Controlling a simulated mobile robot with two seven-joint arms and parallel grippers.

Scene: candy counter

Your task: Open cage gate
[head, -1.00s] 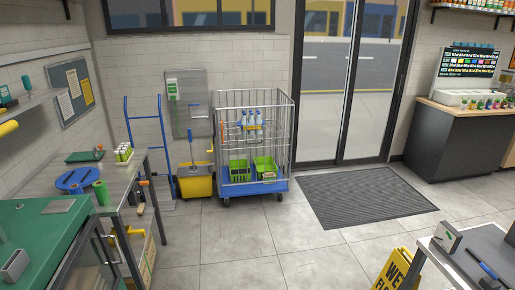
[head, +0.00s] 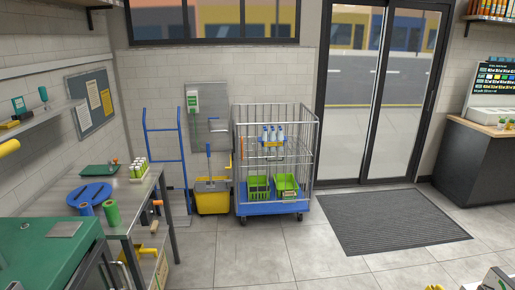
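The wire roll cage (head: 316,150) stands on a blue wheeled base (head: 273,208) against the back wall, left of the glass door. Its sides are silver bars. Two green crates (head: 258,188) sit low inside it, and several white-and-blue bottles (head: 272,135) stand in a holder higher up. A small orange part shows at its left edge, but I cannot tell whether it is a latch. The gate's exact state is too small to tell.
A yellow mop bucket (head: 212,197) and a blue hand truck (head: 165,160) stand left of the cage. A metal worktable (head: 135,195) runs along the left. A dark floor mat (head: 390,220) lies to the right. The tiled floor before the cage is clear.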

